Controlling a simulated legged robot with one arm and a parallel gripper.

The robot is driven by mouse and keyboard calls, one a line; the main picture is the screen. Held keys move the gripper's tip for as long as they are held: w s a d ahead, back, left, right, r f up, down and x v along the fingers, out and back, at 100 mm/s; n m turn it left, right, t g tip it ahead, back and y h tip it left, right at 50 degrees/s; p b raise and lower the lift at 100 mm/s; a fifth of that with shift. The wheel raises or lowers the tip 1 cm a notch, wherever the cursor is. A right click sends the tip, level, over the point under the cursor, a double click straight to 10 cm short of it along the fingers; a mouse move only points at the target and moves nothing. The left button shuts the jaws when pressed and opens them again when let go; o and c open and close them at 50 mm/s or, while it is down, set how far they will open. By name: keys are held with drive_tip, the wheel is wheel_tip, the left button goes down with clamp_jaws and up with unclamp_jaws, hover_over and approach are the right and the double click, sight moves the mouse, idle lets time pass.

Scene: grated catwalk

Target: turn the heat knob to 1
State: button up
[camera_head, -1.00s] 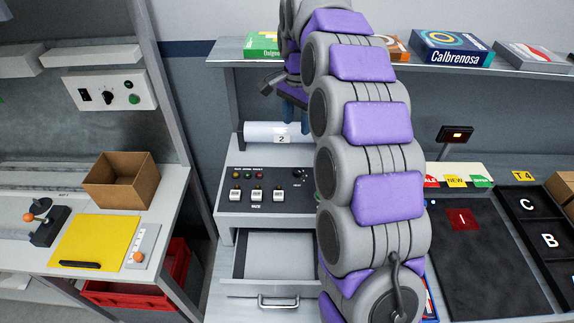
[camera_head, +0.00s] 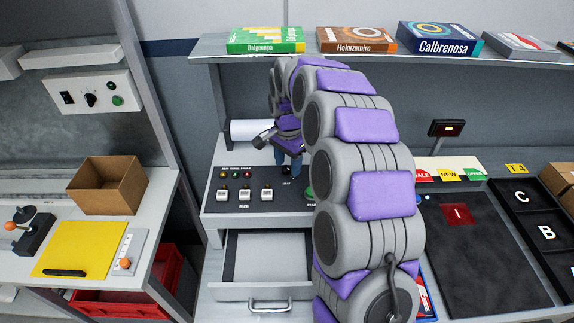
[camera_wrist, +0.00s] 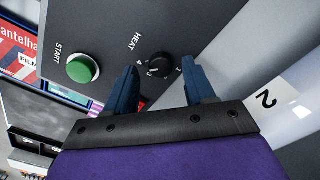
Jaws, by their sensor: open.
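The black heat knob (camera_wrist: 160,65) sits on the dark panel (camera_wrist: 90,25), with the HEAT label and small numbers around it in the wrist view. Which number its pointer marks is too small to tell. My gripper (camera_wrist: 161,72) is open, with one blue finger on each side of the knob in that view. Whether the fingers touch it I cannot tell. In the head view my gripper (camera_head: 288,163) points down at the panel's right part, just above the HEAT label, and partly hides the knob.
A green START button (camera_wrist: 82,68) lies beside the knob. Three white switches (camera_head: 245,194) are to the left on the panel. A white roll (camera_wrist: 290,105) marked 2 lies behind the panel. An open drawer (camera_head: 268,292) is below. A shelf with boxes (camera_head: 265,40) runs above.

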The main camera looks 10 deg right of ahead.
drive_tip(key=shift+f, duration=0.3)
drive_tip(key=shift+a, duration=0.5)
drive_tip(key=shift+c, duration=1.2)
drive_tip(key=shift+d, duration=0.25)
drive_tip(key=c, duration=0.4)
clamp_jaws()
